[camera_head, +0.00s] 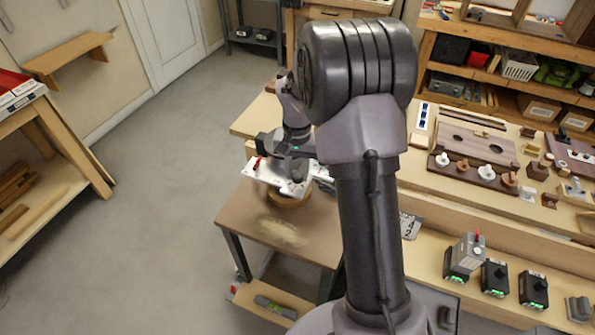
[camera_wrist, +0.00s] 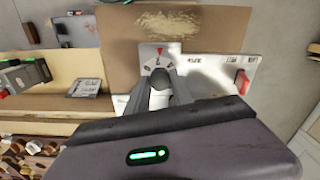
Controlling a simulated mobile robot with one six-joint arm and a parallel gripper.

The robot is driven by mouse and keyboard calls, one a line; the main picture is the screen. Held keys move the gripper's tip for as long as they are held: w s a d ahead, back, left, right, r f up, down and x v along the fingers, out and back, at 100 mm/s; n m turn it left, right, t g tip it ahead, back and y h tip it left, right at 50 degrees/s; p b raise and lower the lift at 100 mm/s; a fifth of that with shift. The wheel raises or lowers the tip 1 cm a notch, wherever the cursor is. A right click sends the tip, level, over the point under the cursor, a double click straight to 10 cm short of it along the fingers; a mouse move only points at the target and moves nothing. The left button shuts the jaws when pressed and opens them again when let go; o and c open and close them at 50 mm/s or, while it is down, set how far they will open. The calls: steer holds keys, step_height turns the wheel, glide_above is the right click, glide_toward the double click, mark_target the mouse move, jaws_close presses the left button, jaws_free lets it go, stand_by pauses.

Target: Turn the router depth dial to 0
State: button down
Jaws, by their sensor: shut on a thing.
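The router's white metal plate (camera_wrist: 212,68) carries printed marks and a red lever (camera_wrist: 241,82) on its right in the wrist view. The depth dial (camera_wrist: 158,76) is a dark round knob with a marked scale and a red pointer mark just above it. My gripper (camera_wrist: 156,88) is shut on the dial, its fingers on either side of it. The fingers hide part of the dial, and I cannot read its setting. In the head view the plate (camera_head: 268,175) sits on a small brown table, with my gripper (camera_head: 290,158) over it.
The brown table (camera_head: 240,215) has a pale dusty patch in front of the router. A workbench (camera_head: 480,210) with pegs and wooden parts stands to the right, with black charger-like boxes (camera_head: 494,278) on its near ledge. The floor (camera_head: 150,200) at left is clear.

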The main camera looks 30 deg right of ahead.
steer(key=m+b, duration=0.1)
steer(key=m, duration=0.4)
steer(key=shift+m, duration=0.3)
steer(key=m+b, duration=0.1)
steer(key=m, duration=0.4)
steer(key=shift+m, duration=0.3)
steer(key=c, duration=1.1)
jaws_free()
